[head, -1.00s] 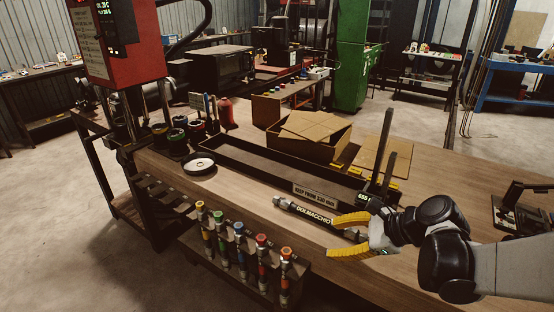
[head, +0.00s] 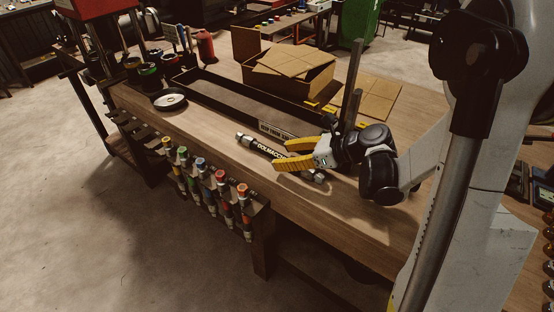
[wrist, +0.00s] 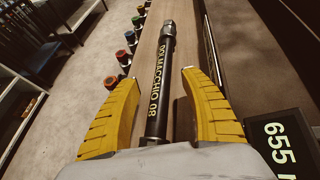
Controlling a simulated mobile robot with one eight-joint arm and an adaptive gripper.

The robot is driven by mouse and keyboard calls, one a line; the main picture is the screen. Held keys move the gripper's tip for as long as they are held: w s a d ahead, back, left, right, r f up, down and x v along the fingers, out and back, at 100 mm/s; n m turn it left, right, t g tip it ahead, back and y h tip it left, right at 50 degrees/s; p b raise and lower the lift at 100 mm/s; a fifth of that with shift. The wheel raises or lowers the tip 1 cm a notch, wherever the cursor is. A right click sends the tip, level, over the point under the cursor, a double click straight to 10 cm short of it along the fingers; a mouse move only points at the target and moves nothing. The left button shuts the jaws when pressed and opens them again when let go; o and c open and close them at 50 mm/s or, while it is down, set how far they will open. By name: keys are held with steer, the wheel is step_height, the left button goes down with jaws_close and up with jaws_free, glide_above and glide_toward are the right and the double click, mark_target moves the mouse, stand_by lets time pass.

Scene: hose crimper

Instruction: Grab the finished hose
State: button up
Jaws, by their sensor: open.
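The finished hose (head: 268,149) is a short black hose with "DOLMACCHIO" lettering and metal end fittings. It lies on the wooden bench near the front edge, in front of the long dark tray. My gripper (head: 279,157) has yellow fingers and is open above the hose, nearer its right end. In the wrist view the hose (wrist: 158,85) runs lengthwise between the two spread fingers (wrist: 155,100); neither finger appears to touch it. The hose's near end is hidden behind the gripper body in the wrist view.
A long dark tray (head: 187,81) with a label lies behind the hose. An open cardboard box (head: 288,84) stands behind it. Several colour-capped tools (head: 200,163) hang along the bench's front edge. A dark upright post (head: 352,85) rises close behind my gripper.

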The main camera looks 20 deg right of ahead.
mark_target(277, 156)
steer(key=x, duration=0.3)
steer(key=shift+w+f+b, duration=0.1)
steer(key=shift+b, duration=0.3)
steer(key=shift+d, duration=0.1)
jaws_close()
